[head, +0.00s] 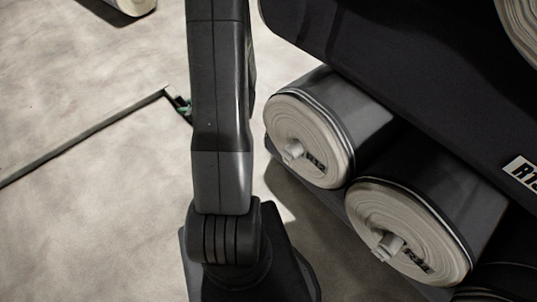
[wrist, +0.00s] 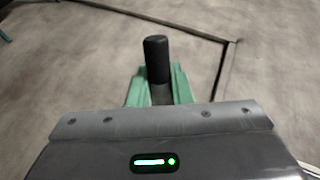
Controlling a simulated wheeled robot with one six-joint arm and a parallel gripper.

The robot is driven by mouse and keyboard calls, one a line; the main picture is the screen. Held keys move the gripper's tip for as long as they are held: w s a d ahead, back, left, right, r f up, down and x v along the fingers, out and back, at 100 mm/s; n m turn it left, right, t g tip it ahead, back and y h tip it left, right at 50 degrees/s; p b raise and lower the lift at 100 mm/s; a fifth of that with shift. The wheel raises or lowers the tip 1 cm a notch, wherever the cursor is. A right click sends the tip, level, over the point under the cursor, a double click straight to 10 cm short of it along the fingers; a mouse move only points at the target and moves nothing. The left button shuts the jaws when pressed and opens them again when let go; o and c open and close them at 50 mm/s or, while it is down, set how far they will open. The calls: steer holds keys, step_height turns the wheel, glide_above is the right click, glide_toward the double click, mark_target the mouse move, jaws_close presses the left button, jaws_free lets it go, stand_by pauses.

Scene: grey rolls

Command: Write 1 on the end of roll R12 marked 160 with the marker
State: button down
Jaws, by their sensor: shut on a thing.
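In the wrist view my gripper (wrist: 158,88) has green fingers shut on a black marker (wrist: 156,58), whose dark rounded end points away from the camera. In the head view a bit of green (head: 184,107), which looks like my gripper, shows at the left edge of my arm; the rest is hidden. Two grey-wrapped rolls with pale ends lie right of my arm: an upper one (head: 290,118) and a lower one (head: 378,208). Each end has a core stub and a dark printed mark too small to read surely. I cannot tell which is R12 or find 160.
A large dark body (head: 400,70) overhangs the rolls, with a white label (head: 522,172) starting "R1" at the right edge. Another pale roll end (head: 520,25) is cut off at top right. The pale floor (head: 90,210) left of my arm is mostly clear, with a dark line across it.

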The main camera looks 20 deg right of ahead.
steer(key=s+d+f+n+g+h+b, duration=0.35)
steer(key=s+d+f+n+g, duration=0.25)
steer(key=s+f, duration=0.3)
steer(key=s+d+f+n+h+b, duration=0.2)
steer(key=d+n, duration=0.1)
steer(key=d, duration=0.4)
steer(key=s+d+f+n+h+b, duration=0.2)
steer(key=d+n+h+b, duration=0.1)
steer(key=d, duration=0.4)
steer(key=shift+s+d+g, duration=0.15)
steer(key=shift+s+g, duration=0.1)
steer(key=shift+g, duration=0.15)
steer(key=shift+w+d+f+b, duration=1.2)
steer(key=shift+d+f+b, duration=1.6)
steer(key=shift+d+f, duration=0.1)
steer(key=r+p, duration=0.1)
steer(key=r, duration=0.1)
steer(key=r+p, duration=0.3)
steer(key=r, duration=0.1)
steer(key=shift+s+a+p, duration=0.1)
steer(key=shift+a+p, duration=0.15)
steer(key=shift+p, duration=0.05)
